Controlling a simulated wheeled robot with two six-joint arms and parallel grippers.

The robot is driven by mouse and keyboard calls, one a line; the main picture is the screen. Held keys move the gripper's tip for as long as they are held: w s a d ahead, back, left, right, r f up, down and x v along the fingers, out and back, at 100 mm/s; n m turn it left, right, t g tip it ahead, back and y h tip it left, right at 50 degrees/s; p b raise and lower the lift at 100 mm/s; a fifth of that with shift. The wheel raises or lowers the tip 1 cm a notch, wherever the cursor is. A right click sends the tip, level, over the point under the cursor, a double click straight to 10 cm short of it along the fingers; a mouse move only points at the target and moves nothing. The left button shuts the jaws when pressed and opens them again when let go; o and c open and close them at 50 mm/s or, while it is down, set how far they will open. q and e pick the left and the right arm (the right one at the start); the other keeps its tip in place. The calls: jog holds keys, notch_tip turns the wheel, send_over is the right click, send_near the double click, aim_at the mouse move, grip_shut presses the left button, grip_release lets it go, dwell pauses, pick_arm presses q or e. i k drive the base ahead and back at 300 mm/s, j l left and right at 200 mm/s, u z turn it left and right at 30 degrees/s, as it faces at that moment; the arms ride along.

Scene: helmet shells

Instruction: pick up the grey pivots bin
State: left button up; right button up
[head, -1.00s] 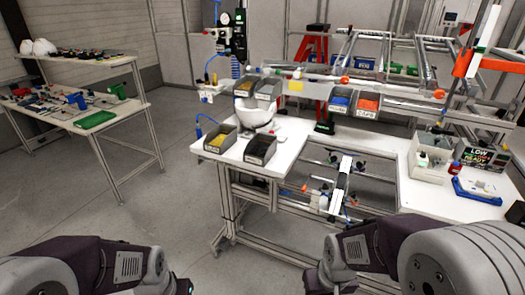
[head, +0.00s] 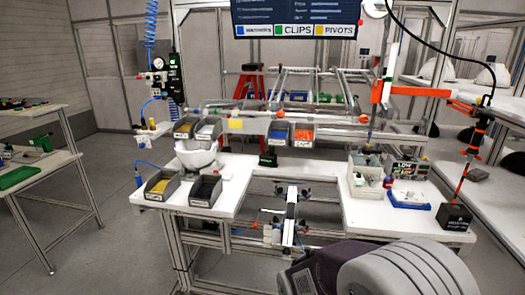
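A grey bin with yellow parts (head: 152,195) stands at the left front of the white workbench. A second grey bin with yellowish contents (head: 182,136) sits on the rack behind it. The overhead screen (head: 293,15) puts a yellow square beside PIVOTS; labels on these two bins are too small to read. Neither gripper shows. Part of my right arm is at the bottom right, well in front of the bench and apart from the bins.
A grey bin with dark contents (head: 201,202) stands right of the front yellow one, and a white helmet shell (head: 196,155) behind them. Blue (head: 278,139) and orange (head: 302,142) bins sit on the rack. Another table (head: 45,165) is at far left, with open floor between.

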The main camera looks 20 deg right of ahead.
aim_at(207, 189)
jog(key=i+l+u, duration=0.2)
jog(key=i+u, duration=0.15)
jog(key=i+l+u, duration=0.65)
jog(key=k+j, duration=0.05)
